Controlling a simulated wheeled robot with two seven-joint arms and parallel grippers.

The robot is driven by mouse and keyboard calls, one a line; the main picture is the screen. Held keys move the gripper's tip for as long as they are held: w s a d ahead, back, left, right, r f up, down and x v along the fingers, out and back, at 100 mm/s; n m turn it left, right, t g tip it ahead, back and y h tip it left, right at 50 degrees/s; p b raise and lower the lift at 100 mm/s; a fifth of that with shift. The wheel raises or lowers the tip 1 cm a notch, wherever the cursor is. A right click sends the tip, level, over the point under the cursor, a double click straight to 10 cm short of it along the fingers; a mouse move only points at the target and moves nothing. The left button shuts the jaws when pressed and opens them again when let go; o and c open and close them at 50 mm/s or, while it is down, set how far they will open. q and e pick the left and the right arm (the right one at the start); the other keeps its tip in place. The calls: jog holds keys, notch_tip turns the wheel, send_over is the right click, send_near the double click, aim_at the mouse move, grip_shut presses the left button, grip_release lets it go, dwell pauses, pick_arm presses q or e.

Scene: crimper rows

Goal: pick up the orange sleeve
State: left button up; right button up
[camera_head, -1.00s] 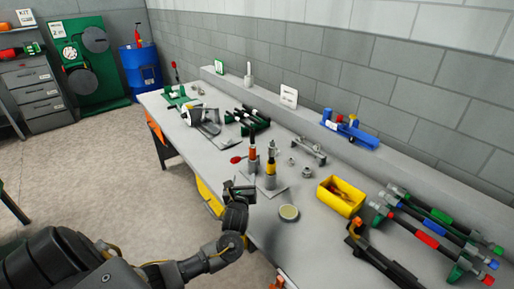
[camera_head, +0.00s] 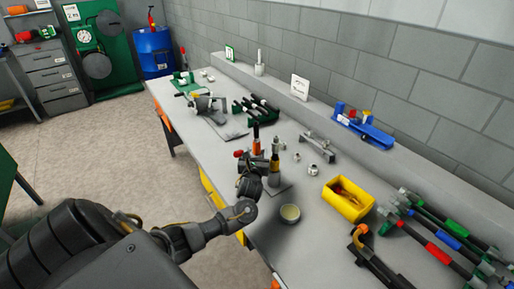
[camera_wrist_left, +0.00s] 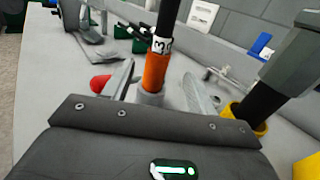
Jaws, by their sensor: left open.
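The orange sleeve (camera_head: 256,146) stands upright in the head view, with a black shaft above it. In the left wrist view the orange sleeve (camera_wrist_left: 156,72) sits on a grey post, with a white number label on the shaft just above it. My left gripper (camera_wrist_left: 160,92) is open, one finger to each side of the sleeve's lower part. In the head view my left gripper (camera_head: 250,172) is beside the posts and partly hides the sleeve's base. I cannot tell whether the fingers touch it. My right gripper is not in view.
A yellow-banded post (camera_head: 274,164) stands close on the right. A red knob (camera_wrist_left: 98,83) lies beyond the left finger.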

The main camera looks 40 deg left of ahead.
aim_at(256, 145)
pick_arm(q)
jog(key=shift+w+r, duration=0.1)
jog(key=shift+w, duration=0.05)
jog(key=x, duration=0.3)
jog(key=p+x, duration=0.1)
jog(key=shift+a+r, duration=0.35)
jog(key=shift+r, duration=0.05)
jog(key=shift+w+a, duration=0.2)
jog(key=shift+w, duration=0.1)
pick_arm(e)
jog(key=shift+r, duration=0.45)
pick_arm(q)
jog(key=shift+c, duration=1)
jog(key=c, duration=0.8)
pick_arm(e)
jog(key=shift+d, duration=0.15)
pick_arm(q)
jog(key=shift+r, duration=0.1)
